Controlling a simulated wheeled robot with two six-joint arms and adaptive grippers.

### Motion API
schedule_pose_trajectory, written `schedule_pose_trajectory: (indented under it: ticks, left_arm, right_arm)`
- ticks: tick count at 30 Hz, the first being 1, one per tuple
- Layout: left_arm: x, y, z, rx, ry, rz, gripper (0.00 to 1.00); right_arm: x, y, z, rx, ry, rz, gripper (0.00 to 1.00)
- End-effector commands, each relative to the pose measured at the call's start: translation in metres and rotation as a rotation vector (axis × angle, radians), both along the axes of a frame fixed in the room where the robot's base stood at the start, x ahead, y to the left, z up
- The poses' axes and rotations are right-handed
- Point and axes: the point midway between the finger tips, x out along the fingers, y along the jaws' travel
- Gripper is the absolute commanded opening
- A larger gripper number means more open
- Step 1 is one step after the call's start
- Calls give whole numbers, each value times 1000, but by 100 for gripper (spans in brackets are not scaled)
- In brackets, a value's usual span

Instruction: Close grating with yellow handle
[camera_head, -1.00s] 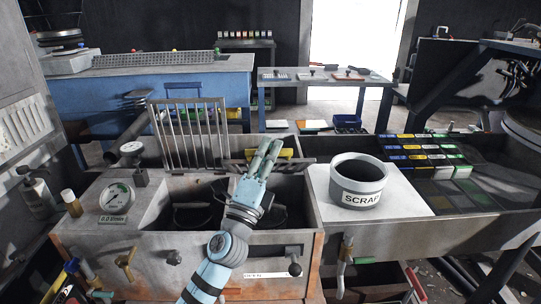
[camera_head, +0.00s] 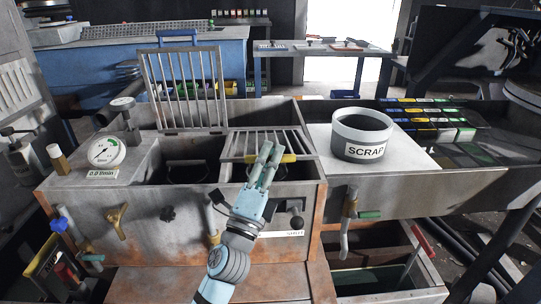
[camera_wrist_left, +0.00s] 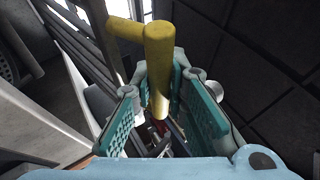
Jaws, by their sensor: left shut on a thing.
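The grating with the yellow handle (camera_head: 242,146) is over the rear part of the right-hand opening of the grey machine. It looks close to level, with a dark gap under its front edge; I cannot tell if it touches the frame. Its yellow handle (camera_head: 288,158) is on the front edge. My left gripper (camera_head: 268,154) reaches it from the front and is shut on the handle. The left wrist view shows the yellow handle (camera_wrist_left: 158,60) between the teal finger pads, with grating bars at the left. My right gripper is in no view.
A second grating with a blue handle (camera_head: 184,88) stands upright over the left opening. A gauge (camera_head: 107,152) is at the left, and a SCRAP bucket (camera_head: 362,134) stands on the white ledge at the right. Knobs and valves line the machine's front.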

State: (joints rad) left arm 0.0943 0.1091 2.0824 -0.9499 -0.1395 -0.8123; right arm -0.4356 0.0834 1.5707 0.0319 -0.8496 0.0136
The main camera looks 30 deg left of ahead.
Motion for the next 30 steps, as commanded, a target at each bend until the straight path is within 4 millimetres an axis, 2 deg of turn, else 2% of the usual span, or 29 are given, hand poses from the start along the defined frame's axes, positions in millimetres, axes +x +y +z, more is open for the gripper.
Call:
schedule_pose_trajectory:
  ticks: [8,9,11,22,30]
  left_arm:
    - [0,0,0,0,0,-1,0]
    - [0,0,0,0,0,-1,17]
    - [0,0,0,0,0,-1,23]
    - [-4,1,-2,2,1,3,23]
    - [-36,-2,-22,3,3,5,23]
  right_arm:
    - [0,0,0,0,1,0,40]
    - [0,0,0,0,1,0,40]
    - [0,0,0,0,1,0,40]
    - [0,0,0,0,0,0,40]
    - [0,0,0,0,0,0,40]
